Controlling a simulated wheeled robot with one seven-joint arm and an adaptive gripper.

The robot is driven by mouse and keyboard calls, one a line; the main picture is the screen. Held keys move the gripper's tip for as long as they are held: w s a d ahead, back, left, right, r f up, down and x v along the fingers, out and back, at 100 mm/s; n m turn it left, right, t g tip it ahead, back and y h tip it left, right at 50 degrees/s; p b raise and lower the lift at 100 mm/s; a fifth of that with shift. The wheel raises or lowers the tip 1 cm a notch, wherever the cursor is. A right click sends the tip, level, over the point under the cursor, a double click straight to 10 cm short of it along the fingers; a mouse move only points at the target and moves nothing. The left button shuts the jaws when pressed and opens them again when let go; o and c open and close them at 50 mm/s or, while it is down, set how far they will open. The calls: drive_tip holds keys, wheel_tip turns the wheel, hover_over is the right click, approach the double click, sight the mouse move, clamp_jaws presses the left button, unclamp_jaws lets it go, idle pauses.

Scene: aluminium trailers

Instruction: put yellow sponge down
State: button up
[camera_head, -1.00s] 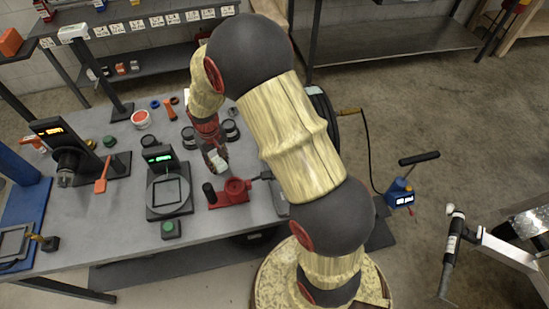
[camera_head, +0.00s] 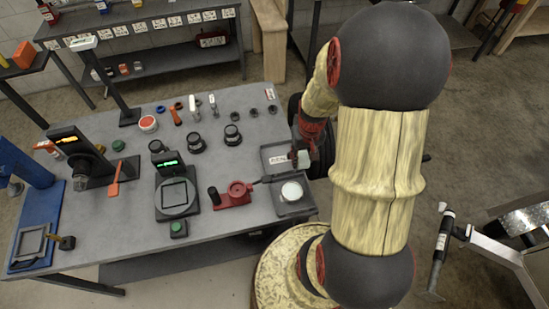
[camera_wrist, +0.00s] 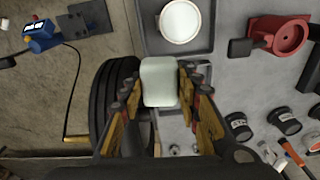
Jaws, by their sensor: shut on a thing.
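My gripper (camera_wrist: 158,88) is shut on a pale, whitish block (camera_wrist: 159,72) with rounded corners. It looks more white than yellow, and no other sponge shows. In the head view the block (camera_head: 302,159) is at my gripper (camera_head: 303,150), by the right end of the grey workbench (camera_head: 110,225). It appears above the right edge of a grey tray (camera_head: 296,208). The gap below the block cannot be judged. A white round disc (camera_head: 291,191) lies in the tray's near compartment. The wrist view shows the disc (camera_wrist: 180,21) just beyond the block.
A red fixture (camera_head: 236,194) stands left of the tray. A scale with a green display (camera_head: 175,196) is farther left. Dark round weights (camera_head: 232,135) stand behind. A black tyre (camera_wrist: 106,100) is beside the bench end. Bare bench top lies between the weights and fixture.

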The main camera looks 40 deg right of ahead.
drive_tip(key=shift+s+a+f, duration=0.4)
drive_tip(key=shift+a+f, duration=0.05)
drive_tip(key=shift+f, duration=0.05)
drive_tip(key=shift+w+d+n, duration=0.1)
drive_tip(key=shift+w+n, duration=0.2)
drive_tip(key=w+f, duration=0.4)
drive_tip(key=w, duration=0.4)
drive_tip(key=b, duration=0.1)
hover_over(274, 160)
drive_tip(key=s, duration=0.1)
wheel_tip(274, 160, down, 5)
drive_tip(key=shift+f, duration=0.1)
drive_tip(key=shift+w+f, duration=0.15)
drive_tip(key=shift+f, duration=0.2)
drive_tip(key=shift+w+f+b, duration=0.1)
drive_tip(key=shift+f+b, duration=0.25)
drive_tip(key=shift+f, duration=1.2)
